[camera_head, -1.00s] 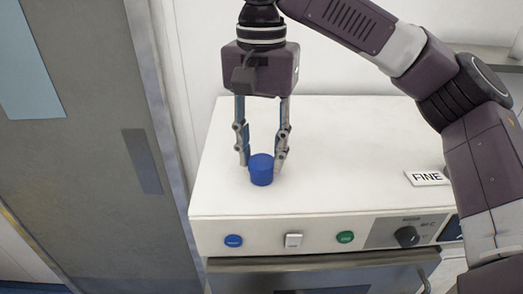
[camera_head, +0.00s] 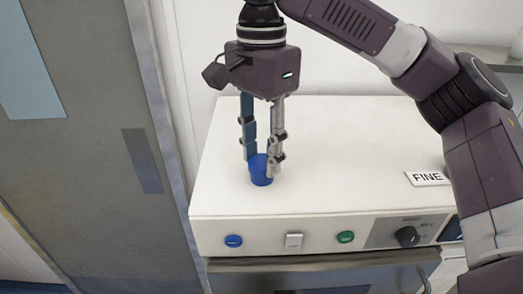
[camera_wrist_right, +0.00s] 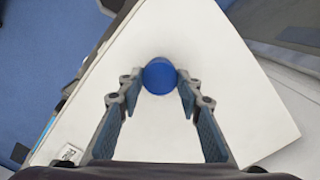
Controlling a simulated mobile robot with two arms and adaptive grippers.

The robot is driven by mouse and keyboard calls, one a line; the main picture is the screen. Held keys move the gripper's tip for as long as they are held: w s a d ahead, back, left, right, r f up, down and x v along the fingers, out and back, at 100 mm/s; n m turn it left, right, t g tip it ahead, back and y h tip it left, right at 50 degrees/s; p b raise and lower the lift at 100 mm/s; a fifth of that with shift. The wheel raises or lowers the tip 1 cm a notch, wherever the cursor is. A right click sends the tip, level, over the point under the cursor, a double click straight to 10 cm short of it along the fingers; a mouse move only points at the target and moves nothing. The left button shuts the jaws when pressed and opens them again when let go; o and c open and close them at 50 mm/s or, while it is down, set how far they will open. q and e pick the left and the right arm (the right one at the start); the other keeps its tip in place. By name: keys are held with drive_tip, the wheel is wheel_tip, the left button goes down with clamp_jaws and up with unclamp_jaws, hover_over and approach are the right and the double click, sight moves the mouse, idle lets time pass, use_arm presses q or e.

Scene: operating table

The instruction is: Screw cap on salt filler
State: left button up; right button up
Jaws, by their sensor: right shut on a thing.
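A blue round cap (camera_head: 261,177) sits upright on the white top of the machine, near its front left. My right gripper (camera_head: 262,163) points straight down with its fingers on either side of the cap and is shut on it. In the right wrist view the blue cap (camera_wrist_right: 160,76) lies between the two fingertips of the right gripper (camera_wrist_right: 160,90). The salt filler opening is not visible; whatever is under the cap is hidden. My left gripper is not in view.
The white machine top (camera_head: 340,150) is broad and mostly clear. A "FINE" label (camera_head: 427,178) lies at its right. The front panel has a blue button (camera_head: 233,241), a white switch (camera_head: 293,240), a green button (camera_head: 345,237) and a black knob (camera_head: 407,236). A grey door (camera_head: 80,170) stands at the left.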

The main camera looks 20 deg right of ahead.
drive_tip(key=shift+m, duration=1.7)
drive_tip(key=m, duration=0.3)
drive_tip(key=o, duration=1.2)
drive_tip(key=shift+c, duration=0.2)
drive_tip(key=n, duration=0.6)
drive_tip(key=shift+n, duration=0.3)
